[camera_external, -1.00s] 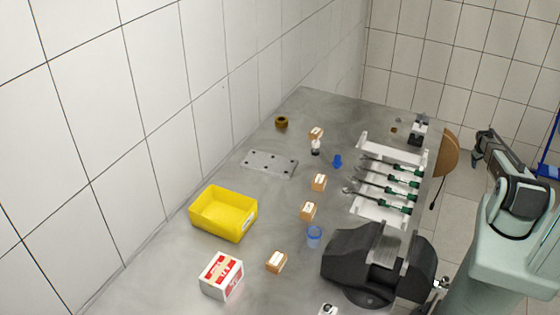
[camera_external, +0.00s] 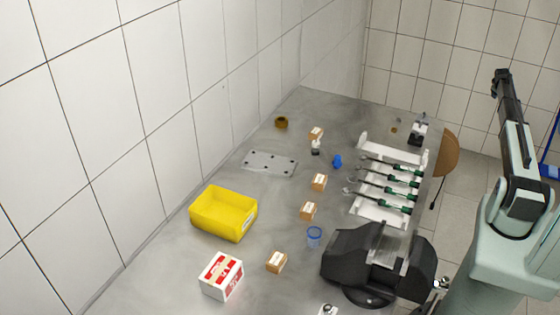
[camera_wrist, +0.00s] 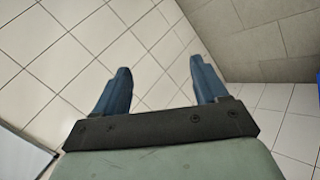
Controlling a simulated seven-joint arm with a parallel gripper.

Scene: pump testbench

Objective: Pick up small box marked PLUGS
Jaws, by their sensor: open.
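Several small brown boxes with white labels stand on the grey bench in the external view: one near the front (camera_external: 276,262), one in the middle (camera_external: 308,211), one behind it (camera_external: 319,182), and one at the back (camera_external: 316,133). Their labels are too small to read, so I cannot tell which is marked PLUGS. My gripper is open and empty in the wrist view (camera_wrist: 160,90), with two blue fingers apart over floor tiles. In the external view my arm is raised at the right, off the bench and well away from the boxes.
A yellow bin (camera_external: 223,214) and a red-white carton (camera_external: 221,276) stand on the left. A metal plate (camera_external: 269,163), a blue cup (camera_external: 314,236), a white tool rack (camera_external: 380,212) and a black vise (camera_external: 350,258) share the bench (camera_external: 190,262). A tiled wall borders it.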

